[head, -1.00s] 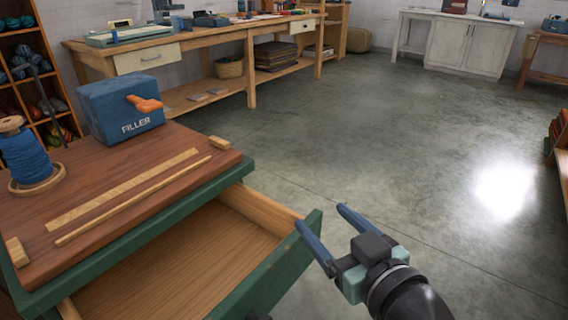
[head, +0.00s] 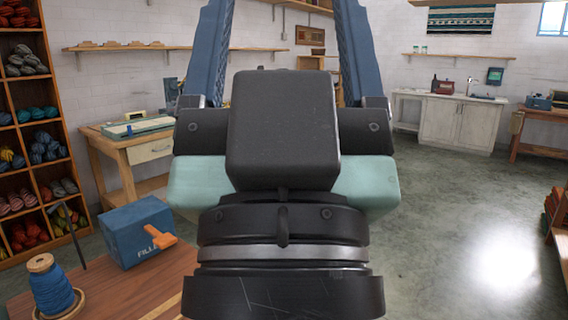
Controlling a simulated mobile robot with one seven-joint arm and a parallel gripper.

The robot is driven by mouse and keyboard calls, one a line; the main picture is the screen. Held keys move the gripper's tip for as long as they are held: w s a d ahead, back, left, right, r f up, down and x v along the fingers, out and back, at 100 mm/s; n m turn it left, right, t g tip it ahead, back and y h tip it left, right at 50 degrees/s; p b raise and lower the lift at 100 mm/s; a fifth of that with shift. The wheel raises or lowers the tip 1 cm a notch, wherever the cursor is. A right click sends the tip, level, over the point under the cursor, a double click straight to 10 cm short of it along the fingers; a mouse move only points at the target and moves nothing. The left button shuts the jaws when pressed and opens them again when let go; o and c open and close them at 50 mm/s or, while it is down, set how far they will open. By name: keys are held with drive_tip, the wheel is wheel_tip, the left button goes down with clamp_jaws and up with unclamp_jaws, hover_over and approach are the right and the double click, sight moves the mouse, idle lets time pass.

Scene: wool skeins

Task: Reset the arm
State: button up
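My gripper (head: 284,60) is raised close in front of the head camera and fills the middle of the view. Its two blue fingers point up and stand wide apart, with nothing between the parts that show. The fingertips run past the top edge of the picture. My gripper covers the middle of the room and much of the cabinet top below it.
A wooden top (head: 130,290) at the lower left carries a blue filler box (head: 128,225) with an orange handle and a spool of blue yarn (head: 50,285). A shelf of wool skeins (head: 40,120) stands at the left. The floor (head: 440,240) at the right is clear.

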wheel_tip(320, 180, up, 23)
drive_tip(key=p, duration=2)
